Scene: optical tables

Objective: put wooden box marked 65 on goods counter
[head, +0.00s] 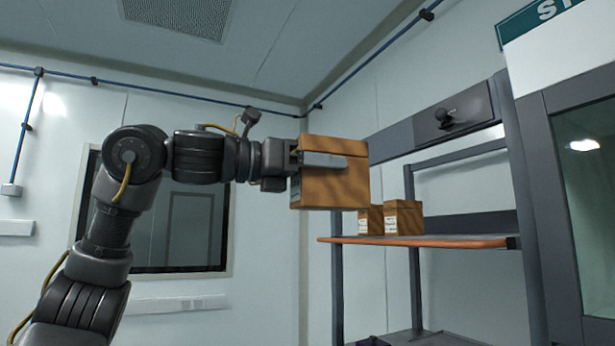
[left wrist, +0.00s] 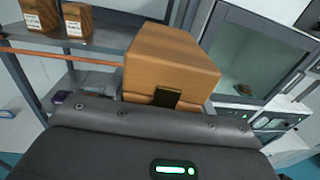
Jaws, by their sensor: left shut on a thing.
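A wooden box (head: 345,188) is held up in the air by my left gripper (head: 325,160), which is shut on it. In the left wrist view the same box (left wrist: 170,58) sits just beyond the gripper, its top and one side showing. A white label shows on its left edge in the head view, but its number cannot be read. The goods counter cannot be made out for sure. My right gripper is not in view.
A shelf (head: 440,241) with an orange front edge holds two smaller labelled wooden boxes (head: 403,217), (head: 370,220). Grey posts (head: 525,200) frame it. A glass-fronted cabinet (head: 590,200) stands at the right. A dark window (head: 185,230) is in the wall behind my arm.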

